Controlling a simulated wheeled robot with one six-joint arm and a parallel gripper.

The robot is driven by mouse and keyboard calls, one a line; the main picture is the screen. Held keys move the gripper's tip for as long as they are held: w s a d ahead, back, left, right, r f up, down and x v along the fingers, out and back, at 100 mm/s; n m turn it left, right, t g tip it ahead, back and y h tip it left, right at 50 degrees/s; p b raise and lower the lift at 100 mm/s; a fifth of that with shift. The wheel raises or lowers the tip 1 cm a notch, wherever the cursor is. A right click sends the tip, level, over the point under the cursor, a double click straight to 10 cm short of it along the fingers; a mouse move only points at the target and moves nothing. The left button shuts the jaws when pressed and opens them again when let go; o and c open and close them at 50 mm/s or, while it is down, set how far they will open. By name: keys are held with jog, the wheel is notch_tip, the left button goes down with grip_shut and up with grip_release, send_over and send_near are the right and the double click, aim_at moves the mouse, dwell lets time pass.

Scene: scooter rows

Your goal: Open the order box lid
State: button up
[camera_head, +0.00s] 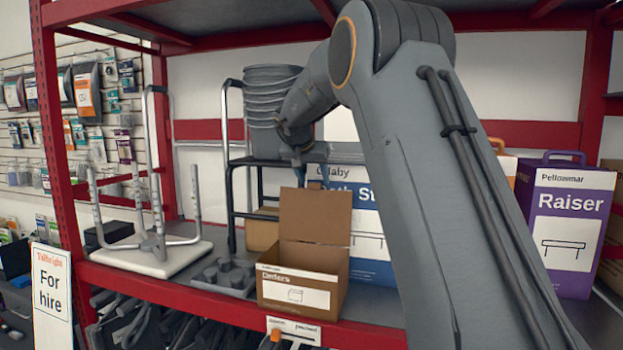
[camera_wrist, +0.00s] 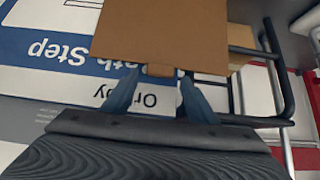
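The order box (camera_head: 296,291) is a brown cardboard carton on the red-edged shelf, with a white label reading "Orders". Its lid (camera_head: 315,217) stands raised, roughly upright at the back of the box, so the top is open. In the wrist view the lid (camera_wrist: 160,38) is a brown panel with a small tab at its edge. My gripper (camera_head: 299,172) is above the lid's top edge in the head view. In the wrist view my gripper (camera_wrist: 159,76) has its two fingers apart, on either side of the tab; whether they touch the lid I cannot tell.
A blue and white Bath Step carton (camera_head: 370,232) stands behind the box. A purple Raiser carton (camera_head: 567,226) is at right. A black step frame (camera_head: 232,190) with stacked grey tubs (camera_head: 270,90) and a white-based walking aid (camera_head: 150,256) stand left. Red shelf posts frame the bay.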

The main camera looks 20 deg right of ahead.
jog(key=b+v, duration=0.2)
jog(key=v, duration=0.5)
jog(key=shift+s+a+r+b, duration=0.15)
jog(key=shift+s+r+b, duration=0.05)
jog(key=shift+r+b, duration=0.1)
